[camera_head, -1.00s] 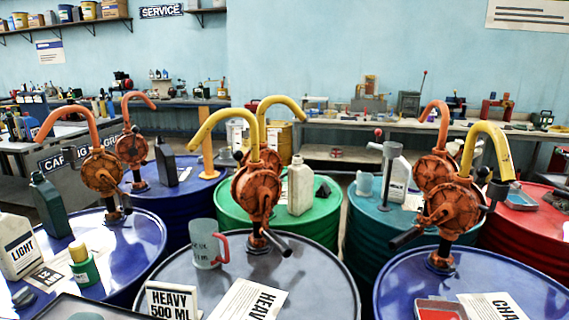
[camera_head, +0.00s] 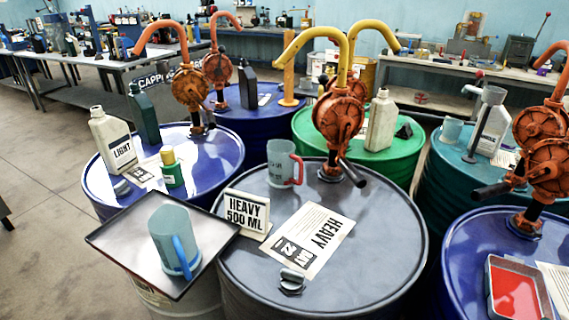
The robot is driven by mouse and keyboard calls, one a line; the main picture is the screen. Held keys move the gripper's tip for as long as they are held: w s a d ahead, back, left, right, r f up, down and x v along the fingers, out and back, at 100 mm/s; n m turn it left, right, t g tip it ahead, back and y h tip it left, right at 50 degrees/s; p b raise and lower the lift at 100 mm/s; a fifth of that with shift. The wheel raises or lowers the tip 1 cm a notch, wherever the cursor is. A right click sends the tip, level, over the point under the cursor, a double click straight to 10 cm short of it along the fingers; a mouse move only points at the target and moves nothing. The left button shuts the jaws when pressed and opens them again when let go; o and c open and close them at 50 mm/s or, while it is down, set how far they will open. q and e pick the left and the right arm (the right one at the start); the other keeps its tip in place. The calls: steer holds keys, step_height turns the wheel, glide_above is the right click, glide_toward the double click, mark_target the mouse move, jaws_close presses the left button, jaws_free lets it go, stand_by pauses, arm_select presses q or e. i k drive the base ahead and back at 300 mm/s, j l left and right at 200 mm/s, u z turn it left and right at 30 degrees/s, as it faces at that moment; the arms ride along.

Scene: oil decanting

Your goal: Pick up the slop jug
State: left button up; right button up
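Neither of my grippers is in view. A grey-blue translucent jug with a blue handle (camera_head: 169,241) stands upright on a dark square tray (camera_head: 115,240) at the lower left. A clear measuring jug with a red handle (camera_head: 281,165) stands on the dark grey drum (camera_head: 385,262), left of its orange pump (camera_head: 340,118). A smaller pale blue jug (camera_head: 451,130) stands on the teal drum at the right. No readable label tells me which of these is the slop jug.
A "HEAVY 500 ML" sign (camera_head: 247,212), a paper sheet (camera_head: 312,238) and a dark cap (camera_head: 291,281) sit on the grey drum. A blue drum (camera_head: 215,158) holds a "LIGHT" bottle (camera_head: 112,140) and a green bottle (camera_head: 171,168). A red-filled tray (camera_head: 517,292) is lower right. Floor is clear at left.

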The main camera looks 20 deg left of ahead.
mark_target(282, 158)
steer(key=j+z, duration=0.35)
steer(key=z, duration=0.15)
steer(key=k+j+z, duration=0.2)
steer(key=z, duration=0.25)
steer(key=k+j+z, duration=0.2)
steer(key=j+z, duration=0.15)
steer(key=z, duration=0.15)
